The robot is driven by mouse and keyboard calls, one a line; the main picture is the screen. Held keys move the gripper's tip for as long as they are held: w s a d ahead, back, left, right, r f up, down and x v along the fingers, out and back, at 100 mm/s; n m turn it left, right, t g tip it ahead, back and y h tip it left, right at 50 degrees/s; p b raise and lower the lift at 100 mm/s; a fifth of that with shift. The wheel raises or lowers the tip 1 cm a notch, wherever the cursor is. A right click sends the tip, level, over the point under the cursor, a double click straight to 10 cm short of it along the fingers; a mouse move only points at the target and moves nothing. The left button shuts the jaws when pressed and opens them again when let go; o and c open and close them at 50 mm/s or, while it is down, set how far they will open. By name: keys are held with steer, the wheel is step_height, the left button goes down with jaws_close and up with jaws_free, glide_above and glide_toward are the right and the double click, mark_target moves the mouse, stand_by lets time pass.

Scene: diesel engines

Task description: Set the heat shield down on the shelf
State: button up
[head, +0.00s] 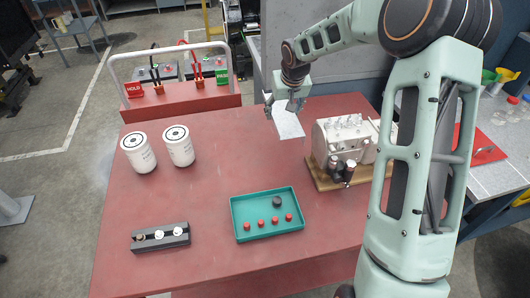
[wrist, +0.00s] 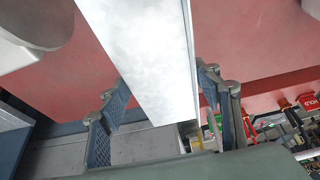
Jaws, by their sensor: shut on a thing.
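The heat shield is a flat, light-grey plate (head: 288,124) that hangs tilted over the back of the red table. It also fills the middle of the wrist view (wrist: 150,60). My gripper (head: 282,102) is shut on the plate's upper end, with one finger at each side edge in the wrist view (wrist: 163,98). The plate appears to be clear of the tabletop, just left of the engine part. No shelf is plainly recognisable. A grey surface with a blue frame (head: 480,185) stands at the right, partly hidden by my arm.
The red table (head: 200,215) carries a metal pump-like unit (head: 345,140) on a wooden base, two white filters (head: 138,154), a teal tray (head: 266,230) and a dark block (head: 160,237). A red stand with a rail (head: 183,102) is at back left. The table's middle is clear.

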mark_target(282, 132)
steer(key=shift+w, duration=0.8)
steer(key=s+f, duration=0.1)
steer(key=s, duration=0.2)
steer(key=s+f+p, duration=0.1)
steer(key=s, duration=0.2)
steer(key=s+a+f, duration=0.1)
steer(key=s, duration=0.2)
steer(key=shift+f, duration=0.4)
steer(key=s+f, duration=0.2)
steer(key=s+f+b, duration=0.1)
steer(key=s+f, duration=0.1)
steer(key=f, duration=0.1)
steer(key=shift+s+a+f+b, duration=0.15)
steer(key=shift+a+f+b, duration=0.05)
steer(key=shift+f+b, duration=0.1)
steer(key=f, duration=0.1)
steer(key=f+b, duration=0.1)
steer(key=f, duration=0.1)
steer(key=shift+s+a, duration=0.1)
steer(key=shift+s, duration=0.15)
steer(key=shift+f, duration=0.2)
steer(key=shift+f+b, duration=0.1)
steer(key=shift+b, duration=0.25)
steer(key=o, duration=1.6)
